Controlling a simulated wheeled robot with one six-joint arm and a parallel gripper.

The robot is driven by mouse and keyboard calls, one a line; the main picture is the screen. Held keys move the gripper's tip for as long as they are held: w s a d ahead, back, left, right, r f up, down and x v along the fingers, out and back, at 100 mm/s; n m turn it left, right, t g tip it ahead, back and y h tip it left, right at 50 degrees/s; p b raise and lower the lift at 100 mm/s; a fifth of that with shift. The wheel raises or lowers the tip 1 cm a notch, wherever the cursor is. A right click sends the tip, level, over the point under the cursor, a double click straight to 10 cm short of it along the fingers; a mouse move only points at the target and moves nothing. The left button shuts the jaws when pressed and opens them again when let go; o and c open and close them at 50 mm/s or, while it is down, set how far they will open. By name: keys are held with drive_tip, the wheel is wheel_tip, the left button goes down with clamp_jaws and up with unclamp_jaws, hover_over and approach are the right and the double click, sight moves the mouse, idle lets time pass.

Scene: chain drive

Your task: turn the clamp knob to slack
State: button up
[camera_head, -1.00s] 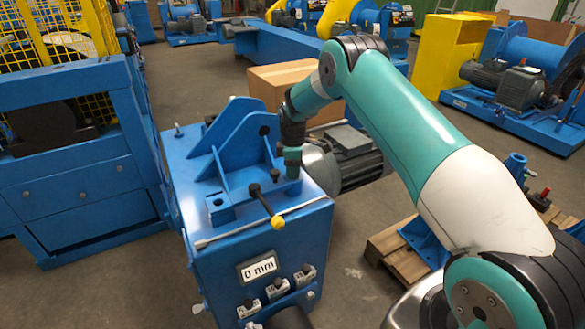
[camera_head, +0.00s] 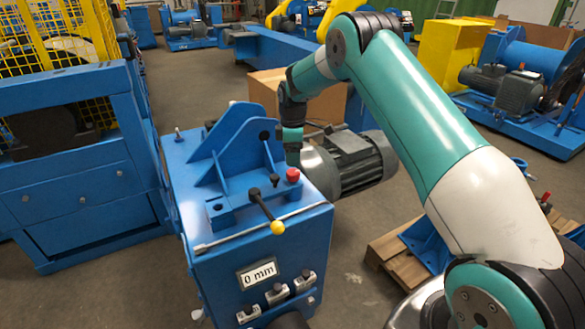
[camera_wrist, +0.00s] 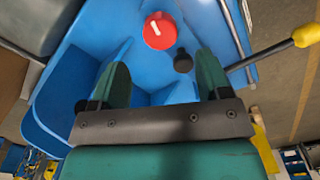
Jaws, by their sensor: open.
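A red round knob (camera_head: 292,175) with a white line on its top stands on the top of a blue machine housing; I take it as the clamp knob. In the wrist view the red knob (camera_wrist: 159,31) lies beyond my fingertips, its white line slanting. My gripper (camera_head: 292,150) is just above and behind the red knob in the head view. In the wrist view my gripper (camera_wrist: 163,68) has its two green fingers wide apart with nothing between them. It does not touch the red knob.
A small black knob (camera_wrist: 183,62) stands near the right finger. A lever with a yellow ball (camera_head: 278,227) reaches over the housing's front edge. A blue upright bracket (camera_head: 235,140) stands left of my gripper. The housing front has a "0 mm" display (camera_head: 261,272).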

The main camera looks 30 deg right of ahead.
sight(292, 172)
wheel_tip(292, 172, up, 10)
drive_tip(key=shift+r, duration=0.2)
idle(0.4)
drive_tip(key=s+a+r+m+y+p, duration=0.2)
drive_tip(key=s+a+r+p, duration=0.3)
drive_tip(key=s+a+r, duration=1.1)
drive_tip(key=s+a+m+y+p, duration=0.1)
drive_tip(key=s+a+p, duration=0.1)
drive_tip(key=s, duration=1)
drive_tip(key=s+a+r+m+y+p, duration=0.1)
drive_tip(key=s+a+m, duration=0.1)
drive_tip(key=s, duration=1)
drive_tip(key=shift+s+a+r+p, duration=0.3)
drive_tip(key=shift+s+a+p, duration=0.1)
drive_tip(key=shift+a, duration=0.15)
